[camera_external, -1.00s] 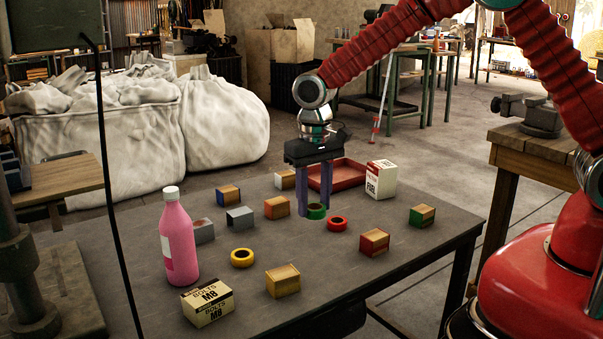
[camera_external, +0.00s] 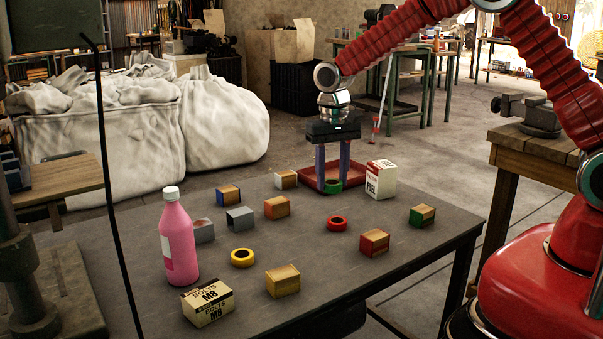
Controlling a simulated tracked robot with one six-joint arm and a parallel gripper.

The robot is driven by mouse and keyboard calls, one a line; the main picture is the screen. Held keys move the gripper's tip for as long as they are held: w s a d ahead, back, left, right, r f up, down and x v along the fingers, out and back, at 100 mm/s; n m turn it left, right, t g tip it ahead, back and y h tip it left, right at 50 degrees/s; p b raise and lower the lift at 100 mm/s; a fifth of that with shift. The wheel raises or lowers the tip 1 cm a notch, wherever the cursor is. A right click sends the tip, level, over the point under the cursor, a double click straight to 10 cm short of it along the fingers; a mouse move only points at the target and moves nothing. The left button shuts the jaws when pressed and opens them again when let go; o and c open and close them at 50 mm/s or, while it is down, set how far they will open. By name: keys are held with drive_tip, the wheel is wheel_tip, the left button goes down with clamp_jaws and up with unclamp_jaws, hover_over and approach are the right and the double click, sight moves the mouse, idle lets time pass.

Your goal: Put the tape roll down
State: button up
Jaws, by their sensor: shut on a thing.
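A green tape roll (camera_external: 333,187) is between the two fingers of my gripper (camera_external: 333,185), which is shut on it. The roll and fingertips show in front of the red tray (camera_external: 308,184) at the back of the table, over or at its near part; I cannot tell whether the roll touches the tray. A red tape roll (camera_external: 337,223) and a yellow tape roll (camera_external: 242,257) lie flat on the grey table, apart from my gripper.
A white fuel filter box (camera_external: 381,180) stands close to the right of the tray. Several small blocks, a pink bottle (camera_external: 178,240) and a bolts box (camera_external: 208,302) stand on the table (camera_external: 330,265). Bare table lies between them.

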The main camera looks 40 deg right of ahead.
drive_tip(key=w+d+r+m, duration=0.1)
drive_tip(key=w+d+r, duration=0.15)
drive_tip(key=d, duration=0.45)
drive_tip(key=w+d+r+m, duration=0.1)
drive_tip(key=w+d, duration=0.2)
drive_tip(key=d, duration=0.4)
wheel_tip(320, 180, up, 6)
drive_tip(key=n, duration=0.2)
hover_over(382, 164)
drive_tip(key=shift+f, duration=0.15)
drive_tip(key=shift+f, duration=0.1)
drive_tip(key=shift+f, duration=2.45)
drive_tip(key=shift+f, duration=2.5)
